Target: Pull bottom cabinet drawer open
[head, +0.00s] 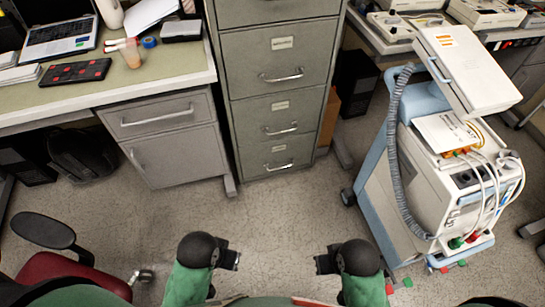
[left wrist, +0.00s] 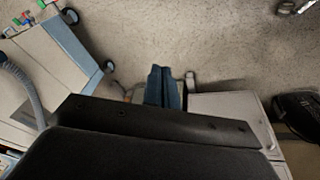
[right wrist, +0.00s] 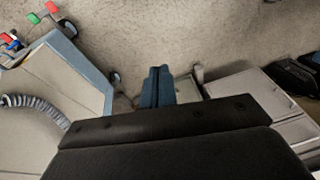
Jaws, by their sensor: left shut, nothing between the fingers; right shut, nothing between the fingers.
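A tall grey-green filing cabinet (head: 232,75) stands at the back centre in the head view. Its bottom drawer (head: 262,158) sits flush and closed near the floor. The bottom drawer has a bar handle (head: 279,167) and a small label above it. My left gripper (head: 236,261) and my right gripper (head: 319,264) are in front of the cabinet, apart from it, one on each side of its middle. Both are empty. Their fingers are together in the left wrist view (left wrist: 163,72) and in the right wrist view (right wrist: 157,72).
A desk (head: 170,75) with a laptop and a closed under-desk unit (head: 175,155) stands left of the cabinet. A wheeled medical cart (head: 425,190) stands at the right. A red chair (head: 60,275) is at the lower left. The floor (head: 285,215) before the cabinet is clear.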

